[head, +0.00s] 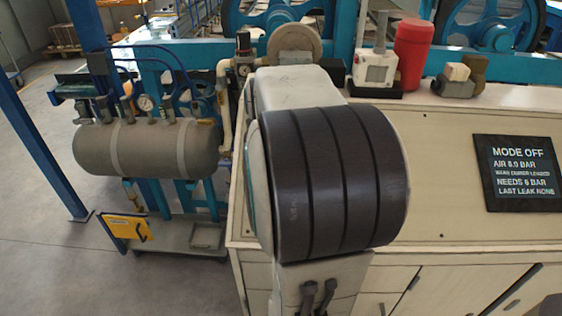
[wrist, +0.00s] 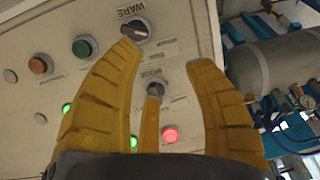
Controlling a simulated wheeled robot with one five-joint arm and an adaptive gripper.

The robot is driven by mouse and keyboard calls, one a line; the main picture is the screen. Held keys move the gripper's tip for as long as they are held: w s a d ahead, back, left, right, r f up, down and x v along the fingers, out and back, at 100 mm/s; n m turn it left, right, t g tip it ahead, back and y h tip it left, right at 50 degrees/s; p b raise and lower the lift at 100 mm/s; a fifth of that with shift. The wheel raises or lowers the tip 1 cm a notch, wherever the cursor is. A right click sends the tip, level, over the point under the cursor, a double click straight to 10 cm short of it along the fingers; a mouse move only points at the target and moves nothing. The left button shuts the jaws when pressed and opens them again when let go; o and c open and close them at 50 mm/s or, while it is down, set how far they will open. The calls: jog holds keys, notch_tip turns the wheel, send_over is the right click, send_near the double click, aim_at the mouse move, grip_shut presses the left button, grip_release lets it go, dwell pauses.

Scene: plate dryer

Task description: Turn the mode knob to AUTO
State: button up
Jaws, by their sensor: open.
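In the wrist view a pale control panel (wrist: 60,40) carries two dark selector knobs. The upper knob (wrist: 135,28) has a label reading "WARE" beside it. The lower knob (wrist: 154,87) shows between my yellow fingers, close to a thin middle finger. Its label is too small to read, so I cannot tell for certain that it is the mode knob. My gripper (wrist: 163,58) is open, with its fingers spread around the lower knob in the picture; I see no clear contact. In the head view a black display (head: 516,173) reads "MODE OFF". My gripper is hidden there behind my arm.
The panel also has an orange button (wrist: 38,65), a green button (wrist: 83,46) and a lit red lamp (wrist: 169,134). A grey air tank (head: 150,148) stands left of the cabinet. A red canister (head: 412,52) stands on the cabinet's back edge.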

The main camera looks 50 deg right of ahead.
jog(key=w+d+m, duration=0.1)
jog(key=d, duration=0.1)
jog(key=w+d+f+m+p, duration=0.1)
jog(key=d, duration=0.2)
jog(key=w+d+m+h+p, duration=0.1)
jog(key=d, duration=0.2)
jog(key=shift+d+f, duration=0.25)
jog(key=shift+f, duration=0.15)
jog(key=shift+w+d+f+t, duration=0.15)
jog(key=shift+w+d+f, duration=0.1)
jog(key=shift+f, duration=0.5)
jog(key=shift+w+d+f+t, duration=0.1)
jog(key=shift+d+f+t, duration=0.1)
jog(key=shift+f, duration=0.55)
jog(key=shift+r, duration=0.1)
grip_shut()
